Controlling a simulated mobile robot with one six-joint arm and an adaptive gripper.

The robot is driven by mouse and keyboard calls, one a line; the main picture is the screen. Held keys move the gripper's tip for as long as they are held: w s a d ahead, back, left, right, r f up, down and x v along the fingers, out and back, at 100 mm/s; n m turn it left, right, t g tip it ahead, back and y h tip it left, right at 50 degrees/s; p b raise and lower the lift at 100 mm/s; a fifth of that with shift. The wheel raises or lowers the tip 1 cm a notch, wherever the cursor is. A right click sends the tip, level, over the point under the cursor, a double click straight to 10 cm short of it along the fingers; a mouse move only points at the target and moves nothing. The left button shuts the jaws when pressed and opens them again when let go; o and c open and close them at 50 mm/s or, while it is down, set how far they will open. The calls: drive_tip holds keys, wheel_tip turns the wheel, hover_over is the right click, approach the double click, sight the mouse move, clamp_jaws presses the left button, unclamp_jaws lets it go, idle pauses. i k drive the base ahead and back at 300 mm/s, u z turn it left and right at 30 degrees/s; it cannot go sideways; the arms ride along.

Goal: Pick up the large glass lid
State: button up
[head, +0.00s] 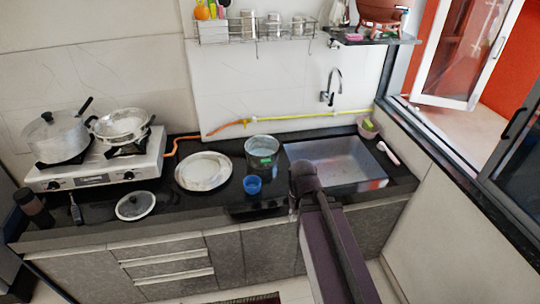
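Another, larger lid (53,125) with a dark knob sits on the silver pot (58,142) on the stove's left burner. I cannot tell for sure which one is the large glass lid. My arm rises from the bottom of the head view, right of centre, and its upper end is in front of the sink edge. It is well to the right of both lids. I cannot make out my gripper's fingers.
The stove (100,172) also holds a silver pan (120,123). A pale plate (203,171), a metal pot (262,150) and a blue cup (252,185) stand mid-counter. A dark bottle (33,208) is at the far left. The sink (337,164) is right. A wall rack (255,28) hangs above.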

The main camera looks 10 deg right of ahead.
sight(134, 205)
drive_tip(key=u, duration=0.1)
drive_tip(key=i, duration=0.95)
drive_tip(key=z, duration=0.1)
